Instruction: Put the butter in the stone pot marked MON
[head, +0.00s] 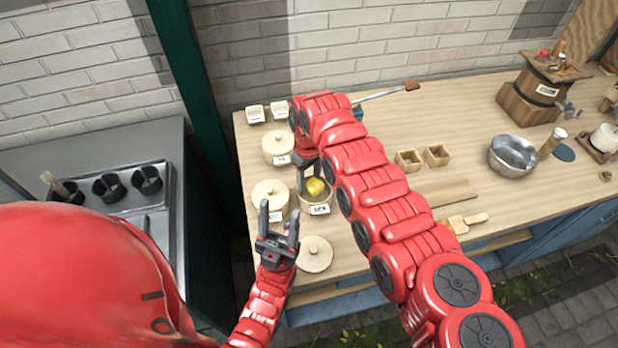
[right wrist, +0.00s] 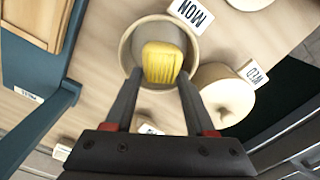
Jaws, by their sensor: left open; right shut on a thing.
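The butter (head: 316,187) is a yellow lump at the mouth of the open stone pot (head: 315,208). In the right wrist view, the butter (right wrist: 162,62) shows ridges and lies inside the pot's round rim (right wrist: 126,55). A tag reading MON (right wrist: 187,12) is by that rim. My right gripper (right wrist: 160,76) is shut on the butter, one finger on each side. I cannot tell whether the butter touches the pot's bottom. My left gripper (head: 279,214) is open and empty, left of the pot and near a loose round lid (head: 314,254).
Lidded pots (head: 270,193) (head: 279,147) stand left of and behind the open pot. Two small white boxes are at the back left. Wooden boxes (head: 409,160), a board and a metal bowl (head: 513,155) stand to the right. My right arm crosses the counter.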

